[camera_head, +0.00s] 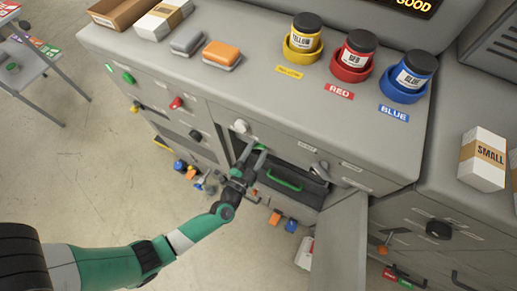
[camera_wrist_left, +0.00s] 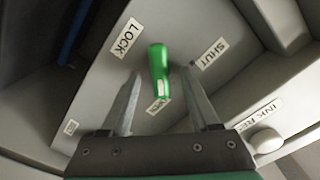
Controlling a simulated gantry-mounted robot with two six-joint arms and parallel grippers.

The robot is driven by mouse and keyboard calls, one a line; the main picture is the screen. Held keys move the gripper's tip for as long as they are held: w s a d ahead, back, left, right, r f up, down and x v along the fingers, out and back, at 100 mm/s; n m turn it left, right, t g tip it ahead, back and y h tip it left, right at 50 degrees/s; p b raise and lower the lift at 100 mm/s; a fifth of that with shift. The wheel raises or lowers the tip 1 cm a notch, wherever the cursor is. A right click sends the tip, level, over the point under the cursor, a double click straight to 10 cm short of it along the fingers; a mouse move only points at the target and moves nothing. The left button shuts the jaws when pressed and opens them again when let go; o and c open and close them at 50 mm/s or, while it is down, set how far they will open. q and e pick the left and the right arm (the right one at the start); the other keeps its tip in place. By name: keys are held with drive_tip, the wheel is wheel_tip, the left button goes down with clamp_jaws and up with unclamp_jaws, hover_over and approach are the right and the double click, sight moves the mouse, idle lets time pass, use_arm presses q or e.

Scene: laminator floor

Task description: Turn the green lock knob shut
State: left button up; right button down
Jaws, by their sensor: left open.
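The green lock knob (camera_wrist_left: 158,66) is an elongated green handle on a light grey panel in the left wrist view. It stands between a LOCK label (camera_wrist_left: 126,38) and a SHUT label (camera_wrist_left: 209,53); a third label is partly hidden behind its lower end. My left gripper (camera_wrist_left: 162,72) is open, one finger on each side of the knob, with visible gaps in this view. In the head view my left gripper (camera_head: 256,153) is at the cabinet front, with a bit of the green knob showing at its fingertips. My right gripper is not in view.
Green (camera_head: 127,77), red (camera_head: 176,102) and black (camera_head: 195,135) knobs are on the front to the left. Ink jars stand on top.

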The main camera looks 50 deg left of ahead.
use_arm(q)
drive_tip(key=shift+w+a, duration=0.1)
drive_tip(key=shift+w, duration=0.1)
clamp_jaws()
